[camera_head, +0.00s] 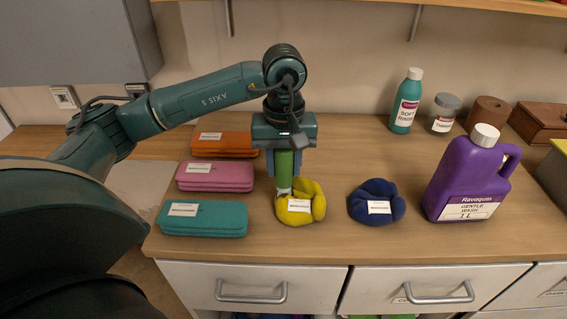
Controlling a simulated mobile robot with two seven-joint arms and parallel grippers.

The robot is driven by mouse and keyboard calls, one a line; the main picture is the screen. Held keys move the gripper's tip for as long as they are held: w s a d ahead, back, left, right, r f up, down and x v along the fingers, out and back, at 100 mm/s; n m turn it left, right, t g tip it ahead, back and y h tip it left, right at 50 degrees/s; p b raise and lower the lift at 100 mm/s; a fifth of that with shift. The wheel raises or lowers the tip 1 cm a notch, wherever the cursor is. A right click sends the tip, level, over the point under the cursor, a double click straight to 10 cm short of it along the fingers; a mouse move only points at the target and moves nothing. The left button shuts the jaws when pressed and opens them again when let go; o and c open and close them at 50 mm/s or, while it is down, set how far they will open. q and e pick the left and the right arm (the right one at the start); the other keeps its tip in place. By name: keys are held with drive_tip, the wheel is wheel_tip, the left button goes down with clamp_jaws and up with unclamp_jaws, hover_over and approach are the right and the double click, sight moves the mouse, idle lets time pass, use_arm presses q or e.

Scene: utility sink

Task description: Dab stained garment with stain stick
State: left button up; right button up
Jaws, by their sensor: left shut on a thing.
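My left gripper (284,165) points straight down over the counter and is shut on a green stick (284,168), the stain stick, held upright. The stick's pale lower end meets the back left edge of a crumpled yellow garment (316,190) in the picture; whether it touches cannot be told for sure. The yellow garment carries a white label. A crumpled dark blue garment (376,203) with a white label lies to its right, apart from the gripper. No stain can be made out on either. My right gripper is not in view.
Orange (226,145), pink (215,177) and teal (203,218) labelled cases lie left of the gripper. A purple jug (465,180) stands at right. A teal bottle (405,102), a jar (443,112), a brown roll (487,113) and a wooden box (540,122) stand behind. The counter's middle back is clear.

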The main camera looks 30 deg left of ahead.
use_arm(q)
drive_tip(key=shift+r+p, duration=1.6)
drive_tip(key=shift+r, duration=1.55)
drive_tip(key=shift+w+a, duration=0.1)
